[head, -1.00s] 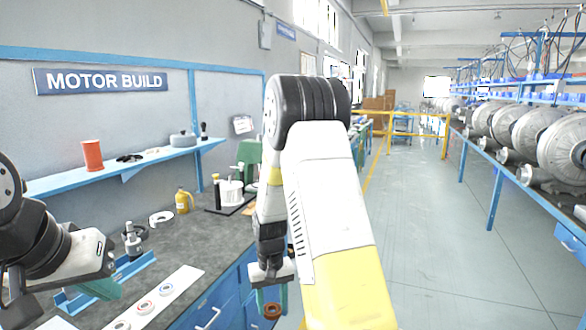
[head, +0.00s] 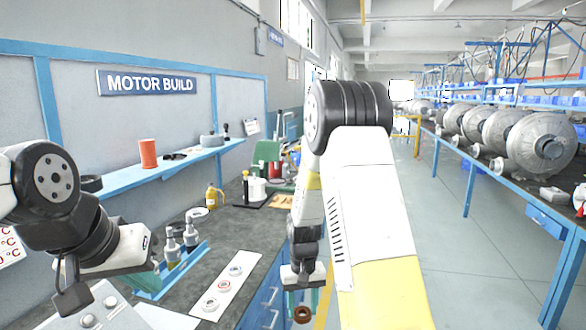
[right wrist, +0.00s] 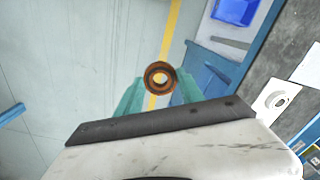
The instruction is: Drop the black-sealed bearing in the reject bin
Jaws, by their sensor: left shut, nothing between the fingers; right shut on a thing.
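My right gripper (head: 303,290) points down in front of the bench and is shut on a ring-shaped bearing (head: 302,314). In the right wrist view the bearing (right wrist: 160,77) sits between the teal fingertips, over the floor. Its outer ring looks orange-brown with a darker band inside; I cannot clearly make out a black seal. My left gripper (head: 148,282) is low at the left by the blue stand, shut and empty; its fingers are partly hidden. I cannot identify a reject bin; a blue bin (right wrist: 236,10) shows at the top of the right wrist view.
A white strip (head: 242,264) with several bearings lies on the dark bench top (head: 265,238). A blue stand (head: 185,275) holds upright metal parts, and a yellow bottle (head: 214,196) stands behind. Blue drawers (head: 270,295) front the bench. The aisle floor to the right is clear.

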